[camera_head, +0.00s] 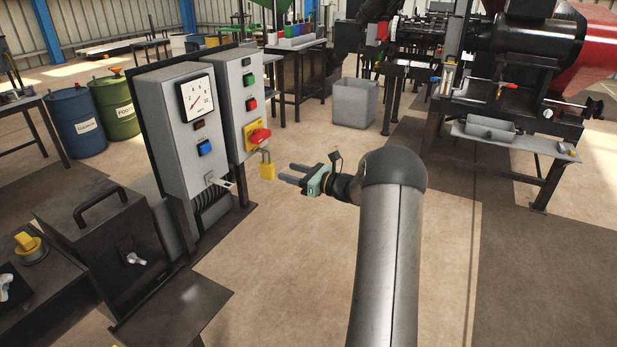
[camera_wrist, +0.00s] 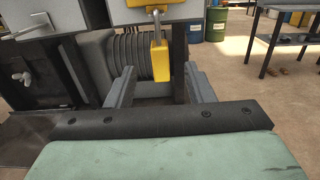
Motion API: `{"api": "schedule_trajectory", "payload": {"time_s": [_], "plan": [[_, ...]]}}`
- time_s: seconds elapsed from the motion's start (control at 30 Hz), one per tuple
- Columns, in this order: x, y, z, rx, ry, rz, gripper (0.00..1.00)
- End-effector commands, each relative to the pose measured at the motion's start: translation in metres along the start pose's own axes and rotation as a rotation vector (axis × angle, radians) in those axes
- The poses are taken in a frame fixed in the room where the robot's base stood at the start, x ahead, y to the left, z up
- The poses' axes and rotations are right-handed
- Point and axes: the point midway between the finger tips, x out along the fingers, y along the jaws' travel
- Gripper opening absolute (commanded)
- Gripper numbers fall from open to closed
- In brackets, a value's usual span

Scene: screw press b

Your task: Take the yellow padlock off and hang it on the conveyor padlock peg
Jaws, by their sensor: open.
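The yellow padlock (camera_head: 267,171) hangs by its shackle below the red and yellow rotary switch (camera_head: 257,136) on the right grey control box (camera_head: 238,100). In the wrist view the padlock (camera_wrist: 160,60) hangs at the top middle, beyond the fingers and between their lines. My gripper (camera_head: 286,174) is open and empty, pointing left at the padlock with a small gap between. Its two fingers also show in the wrist view (camera_wrist: 158,88). I cannot make out the conveyor padlock peg in either view.
The left control box (camera_head: 178,128) with a gauge stands beside the switch box. A dark cabinet (camera_head: 108,240) with a handle stands at the lower left. Blue (camera_head: 77,122) and green (camera_head: 115,107) drums stand behind. Open floor (camera_head: 300,250) lies below my gripper.

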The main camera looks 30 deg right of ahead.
Motion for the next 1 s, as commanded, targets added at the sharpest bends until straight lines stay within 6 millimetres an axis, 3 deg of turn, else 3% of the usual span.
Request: {"api": "schedule_trajectory", "payload": {"time_s": [0.2, 0.4, 0.6, 0.9, 1.0], "plan": [[0.045, 0.001, 0.001, -0.002, 0.0, 0.004, 0.48], [0.076, 0.001, 0.001, -0.002, 0.0, 0.002, 0.48], [0.09, 0.001, 0.0, -0.001, 0.001, 0.002, 0.48], [0.092, 0.001, 0.0, -0.001, 0.001, 0.001, 0.48], [0.092, 0.001, 0.0, -0.001, 0.001, 0.001, 0.23]]}}
